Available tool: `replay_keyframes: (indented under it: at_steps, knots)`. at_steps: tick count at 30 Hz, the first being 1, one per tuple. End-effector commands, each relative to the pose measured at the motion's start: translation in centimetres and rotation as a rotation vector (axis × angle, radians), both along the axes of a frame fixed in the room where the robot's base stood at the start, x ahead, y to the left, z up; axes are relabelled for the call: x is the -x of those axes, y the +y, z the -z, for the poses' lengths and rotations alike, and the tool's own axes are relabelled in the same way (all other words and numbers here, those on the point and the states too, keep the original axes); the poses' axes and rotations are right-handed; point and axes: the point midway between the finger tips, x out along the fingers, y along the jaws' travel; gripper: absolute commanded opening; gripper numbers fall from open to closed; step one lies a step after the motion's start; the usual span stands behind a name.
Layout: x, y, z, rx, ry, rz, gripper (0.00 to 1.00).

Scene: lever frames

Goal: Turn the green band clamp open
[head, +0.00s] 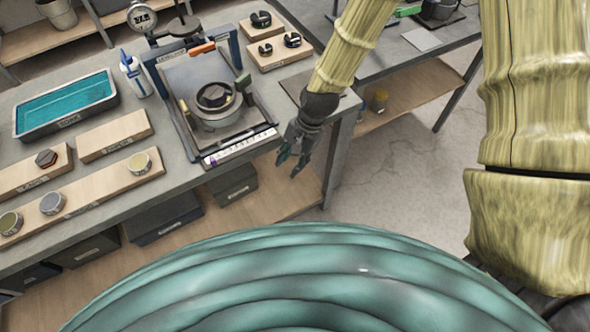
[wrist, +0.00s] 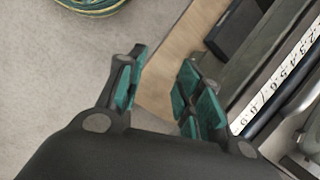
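My gripper (head: 291,162) hangs off the bench's front edge, to the right of and below the frame, apart from the green part. In the wrist view my gripper (wrist: 160,85) has its teal-padded fingers spread, with nothing between them. The green handle does not show there.
A numbered scale strip (head: 240,146) runs along the frame's front edge. An orange handle (head: 202,49) is at its back. Floor to the right (head: 400,165) is clear.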

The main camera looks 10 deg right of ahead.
Motion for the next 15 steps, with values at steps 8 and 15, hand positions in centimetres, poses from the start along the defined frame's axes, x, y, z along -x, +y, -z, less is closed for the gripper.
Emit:
replay_keyframes:
  at_steps: [8,15]
  knots:
    - [1.4,-0.6,2.0,0.011,-0.021,-0.05,0.36]
    - [1.7,-0.7,2.4,0.014,-0.025,-0.059,0.36]
